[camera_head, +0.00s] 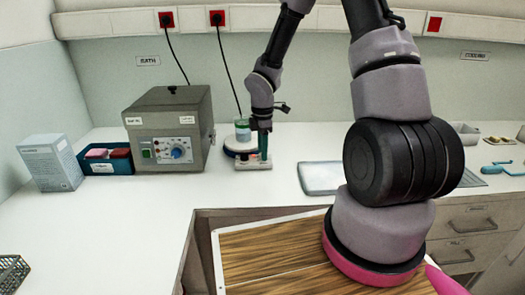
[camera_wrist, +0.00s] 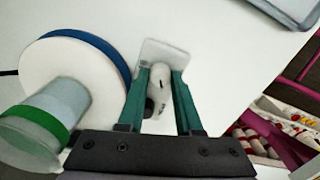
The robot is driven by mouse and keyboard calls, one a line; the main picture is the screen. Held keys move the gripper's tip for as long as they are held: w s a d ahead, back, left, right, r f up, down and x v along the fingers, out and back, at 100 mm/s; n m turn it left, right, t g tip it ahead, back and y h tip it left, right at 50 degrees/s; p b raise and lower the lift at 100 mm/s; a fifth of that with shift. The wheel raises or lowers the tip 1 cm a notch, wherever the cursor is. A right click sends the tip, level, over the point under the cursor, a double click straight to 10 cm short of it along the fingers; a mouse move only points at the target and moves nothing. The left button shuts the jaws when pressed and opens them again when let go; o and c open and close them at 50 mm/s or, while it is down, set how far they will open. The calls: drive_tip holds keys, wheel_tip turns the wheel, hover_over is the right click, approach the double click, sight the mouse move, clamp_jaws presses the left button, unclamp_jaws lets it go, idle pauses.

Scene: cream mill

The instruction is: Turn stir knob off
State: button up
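The stirrer has a round white plate with a blue rim (camera_wrist: 62,68), at the left in the wrist view. In the head view the stirrer (camera_head: 240,147) stands on the bench right of the grey bath. A pale knob (camera_wrist: 160,73) sits on the stirrer's small white front part (camera_wrist: 178,52). My gripper (camera_wrist: 161,74) is over this front part, its two green fingers apart on either side of the knob. I cannot tell whether they touch it. In the head view my gripper (camera_head: 264,156) points down at the stirrer's right side; the knob is hidden there.
A beaker with a green band (camera_wrist: 42,118) stands on the plate, close to my left finger; it also shows in the head view (camera_head: 242,130). The grey bath (camera_head: 170,128) stands left. A flat tray (camera_head: 320,178) lies right. The front bench is clear.

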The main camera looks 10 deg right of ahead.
drive_tip(key=o, duration=0.4)
wheel_tip(320, 180, up, 11)
drive_tip(key=shift+f, duration=0.1)
idle(0.3)
drive_tip(key=s+d+r+m+t, duration=0.2)
drive_tip(key=s+r+m, duration=0.4)
drive_tip(key=r+m, duration=0.1)
drive_tip(key=s+d+r+m+t+y, duration=0.1)
drive_tip(key=s+d+r+m+t, duration=0.1)
drive_tip(key=s+r+m, duration=0.5)
drive_tip(key=s+d+r+m+t+y, duration=0.1)
drive_tip(key=s+r+m+t, duration=0.2)
drive_tip(key=s+r+m, duration=0.3)
drive_tip(key=shift+s+d+r+m, duration=0.15)
drive_tip(key=shift+r+m, duration=0.4)
drive_tip(key=shift+r, duration=0.3)
drive_tip(key=shift+d+r+m, duration=0.1)
drive_tip(key=shift+r+m, duration=0.4)
drive_tip(key=shift+r, duration=0.4)
drive_tip(key=shift+s+d+r+m, duration=0.15)
drive_tip(key=shift+r+m, duration=0.4)
drive_tip(key=shift+r, duration=0.3)
